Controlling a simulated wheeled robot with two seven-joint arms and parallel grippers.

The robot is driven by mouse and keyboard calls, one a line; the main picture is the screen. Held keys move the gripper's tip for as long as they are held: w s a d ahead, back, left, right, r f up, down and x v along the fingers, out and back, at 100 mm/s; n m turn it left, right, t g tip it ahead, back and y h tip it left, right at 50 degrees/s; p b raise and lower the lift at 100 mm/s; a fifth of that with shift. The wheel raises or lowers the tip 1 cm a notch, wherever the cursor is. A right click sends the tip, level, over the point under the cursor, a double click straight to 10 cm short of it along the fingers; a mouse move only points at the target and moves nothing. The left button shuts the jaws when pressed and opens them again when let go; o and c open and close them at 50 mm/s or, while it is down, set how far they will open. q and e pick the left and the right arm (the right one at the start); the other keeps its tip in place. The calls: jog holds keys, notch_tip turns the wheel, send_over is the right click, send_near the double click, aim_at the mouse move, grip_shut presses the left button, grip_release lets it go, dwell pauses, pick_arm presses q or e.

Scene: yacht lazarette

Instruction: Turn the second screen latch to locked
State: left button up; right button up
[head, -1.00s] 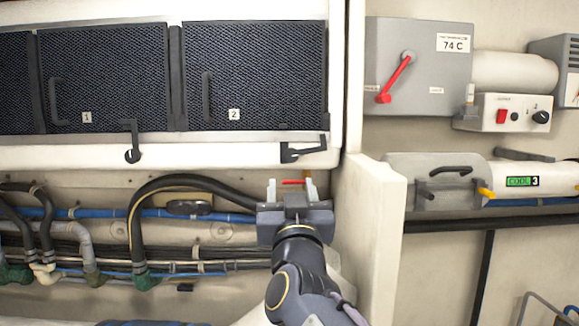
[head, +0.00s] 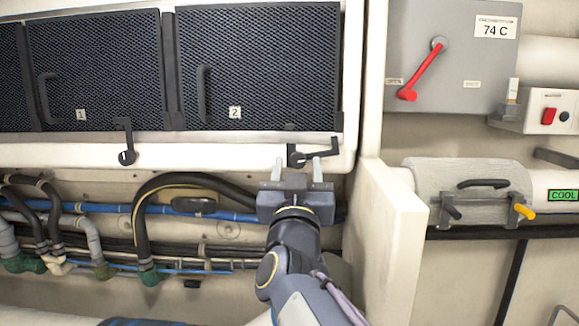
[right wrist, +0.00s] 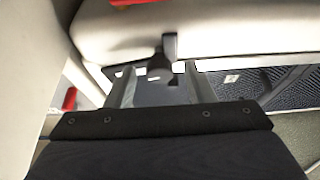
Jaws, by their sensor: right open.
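Two dark screens, numbered 1 (head: 85,70) and 2 (head: 262,65), stand in a white frame. The first latch (head: 126,142) points up across the edge of screen 1. The second latch (head: 318,156), below screen 2, has its arm lying to the right. My right gripper (head: 297,170) is open and empty, just below the second latch's pivot and overlapping it in the head view. In the right wrist view, the dark latch (right wrist: 160,62) shows between the two fingers (right wrist: 160,82); contact cannot be told. My left gripper is not in view.
Black hoses (head: 190,182) and blue pipes (head: 235,215) run below the frame. A white partition (head: 385,225) stands close to the right of my right arm. A grey box with a red lever (head: 422,68) is beyond it.

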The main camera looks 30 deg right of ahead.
grip_shut()
dwell(0.3)
jog(key=shift+s+d+f+n+t+y+b, duration=0.1)
jog(key=shift+n+t+y+b, duration=0.15)
jog(key=shift+n+y+b, duration=0.65)
jog(key=shift+d+n+t+y+b, duration=0.1)
jog(key=shift+n+t+y+b, duration=0.15)
jog(key=shift+n, duration=1.15)
jog(key=shift+d+n+y+b, duration=0.1)
jog(key=shift+n+y+b, duration=1.1)
jog(key=shift+n, duration=1.4)
jog(key=shift+r, duration=0.2)
grip_release()
